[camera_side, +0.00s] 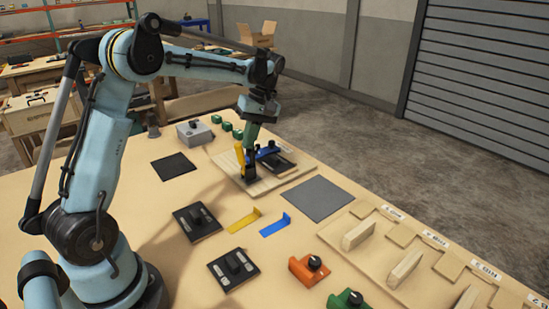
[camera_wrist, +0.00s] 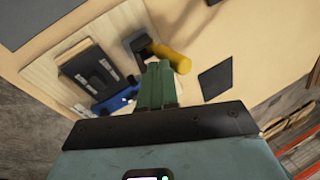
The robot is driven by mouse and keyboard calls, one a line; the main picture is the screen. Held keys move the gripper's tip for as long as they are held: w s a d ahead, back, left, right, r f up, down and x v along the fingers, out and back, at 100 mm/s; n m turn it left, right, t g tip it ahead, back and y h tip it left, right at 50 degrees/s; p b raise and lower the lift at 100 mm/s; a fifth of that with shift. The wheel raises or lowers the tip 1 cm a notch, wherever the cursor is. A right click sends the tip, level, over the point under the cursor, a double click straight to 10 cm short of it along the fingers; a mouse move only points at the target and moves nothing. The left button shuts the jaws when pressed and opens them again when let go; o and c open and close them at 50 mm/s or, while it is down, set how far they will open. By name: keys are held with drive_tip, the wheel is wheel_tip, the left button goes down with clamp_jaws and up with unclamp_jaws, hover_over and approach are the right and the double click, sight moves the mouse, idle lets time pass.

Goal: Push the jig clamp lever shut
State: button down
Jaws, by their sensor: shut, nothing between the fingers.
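The jig is a light wooden board (camera_side: 232,162) holding a black block (camera_side: 281,161), a blue part (camera_side: 266,151) and a dark clamp base with a yellow lever (camera_side: 239,153). The lever looks raised in the side view. In the wrist view the yellow lever (camera_wrist: 171,57) lies just beyond my fingertips, with its dark bracket to the left. The black block (camera_wrist: 88,65) and blue part (camera_wrist: 118,100) are left of the fingers. My gripper (camera_wrist: 158,66) is shut and empty, its green fingers close to the lever; I cannot tell whether they touch. It also shows above the clamp (camera_side: 252,145).
A dark grey pad (camera_side: 320,198) lies right of the board and a black pad (camera_side: 174,166) left of it. A grey box (camera_side: 194,132) and green blocks (camera_side: 232,130) stand behind. Yellow (camera_side: 243,221) and blue (camera_side: 275,225) brackets lie in front.

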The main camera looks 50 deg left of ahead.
sight(237, 146)
drive_tip(key=shift+s, duration=0.15)
drive_tip(key=shift+s+t, duration=0.15)
drive_tip(key=shift+t, duration=0.45)
drive_tip(key=shift+s+t, duration=0.3)
drive_tip(key=shift+t, duration=0.3)
drive_tip(key=shift+s+t, duration=0.4)
drive_tip(key=shift+s, duration=0.55)
drive_tip(key=shift+s+t, duration=0.3)
drive_tip(key=shift+s, duration=0.05)
drive_tip(key=shift+s+f+n+t, duration=0.1)
drive_tip(key=shift+s+f+t, duration=0.85)
drive_tip(key=shift+s+t, duration=0.3)
drive_tip(key=shift+s+f+n+t, duration=0.1)
drive_tip(key=shift+s+f+t, duration=0.85)
drive_tip(key=shift+s+t, duration=0.25)
drive_tip(key=shift+s+f+n+t, duration=0.1)
drive_tip(key=shift+s+f+t, duration=0.85)
drive_tip(key=shift+s+t, duration=0.3)
